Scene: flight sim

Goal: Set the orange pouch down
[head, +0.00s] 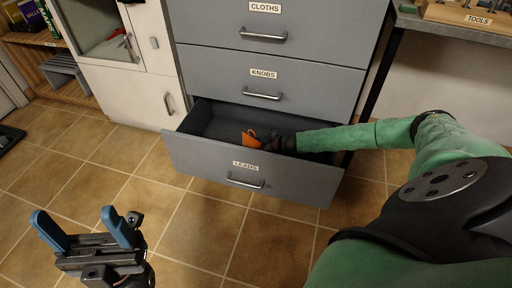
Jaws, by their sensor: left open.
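The orange pouch (250,139) shows inside the open bottom drawer (205,157) labelled LEADS, near its middle. I cannot tell whether the pouch rests on the drawer floor. My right gripper (270,143) reaches into the drawer from the right, with its dark end right beside the pouch. Its fingers are too small and dark to show whether they are shut on the pouch. My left gripper (88,232) has blue fingers spread apart. It is open and empty above the tiled floor at the lower left.
Closed drawers labelled KNOBS (300,80) and CLOTHS (300,22) are above the open one. A white cabinet (130,96) stands to the left. A workbench with a wooden TOOLS tray (440,12) is at the upper right. The floor (190,235) before the drawer is clear.

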